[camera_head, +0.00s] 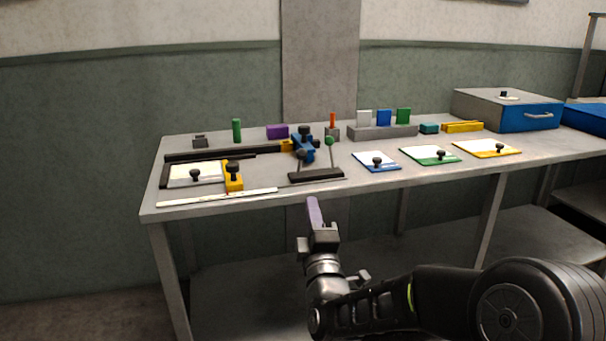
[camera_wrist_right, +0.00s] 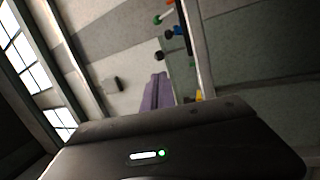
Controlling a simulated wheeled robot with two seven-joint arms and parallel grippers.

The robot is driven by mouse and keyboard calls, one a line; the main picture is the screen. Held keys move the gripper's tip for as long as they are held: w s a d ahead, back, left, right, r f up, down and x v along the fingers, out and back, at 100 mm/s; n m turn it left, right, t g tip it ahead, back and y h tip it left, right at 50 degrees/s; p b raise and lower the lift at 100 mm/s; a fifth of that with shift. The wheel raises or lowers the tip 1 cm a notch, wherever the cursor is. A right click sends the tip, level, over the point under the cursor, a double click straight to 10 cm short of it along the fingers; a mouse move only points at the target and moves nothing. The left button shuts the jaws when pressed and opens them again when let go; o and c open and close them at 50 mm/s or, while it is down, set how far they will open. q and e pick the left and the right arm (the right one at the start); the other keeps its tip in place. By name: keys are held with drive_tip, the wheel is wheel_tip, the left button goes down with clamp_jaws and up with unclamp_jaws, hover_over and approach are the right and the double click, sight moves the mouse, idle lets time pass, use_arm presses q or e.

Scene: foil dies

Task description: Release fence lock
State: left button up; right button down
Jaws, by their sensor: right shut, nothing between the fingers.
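A dark base (camera_head: 316,175) near the table's front edge carries two levers, one with a green knob (camera_head: 329,141) and one with a dark knob (camera_head: 301,154). Behind them is a blue block with a black knob (camera_head: 304,147). A yellow block with a black knob (camera_head: 234,180) sits at the right end of a dark-framed plate (camera_head: 195,175). I cannot tell which is the fence lock. My right gripper (camera_head: 314,208), with purple fingers, is shut and empty in front of the table edge, apart from everything. The fingers also show in the right wrist view (camera_wrist_right: 157,92). My left gripper is out of view.
A pale strip (camera_head: 215,197) lies along the table's (camera_head: 380,188) front edge. A grey rack (camera_head: 380,132) holds coloured tiles. A blue-fronted drawer box (camera_head: 520,119) stands at far right.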

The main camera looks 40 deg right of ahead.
sight(303, 158)
drive_tip(key=shift+r+n, duration=0.1)
drive_tip(key=shift+n, duration=0.4)
drive_tip(key=x, duration=1.4)
drive_tip(key=shift+r, duration=0.1)
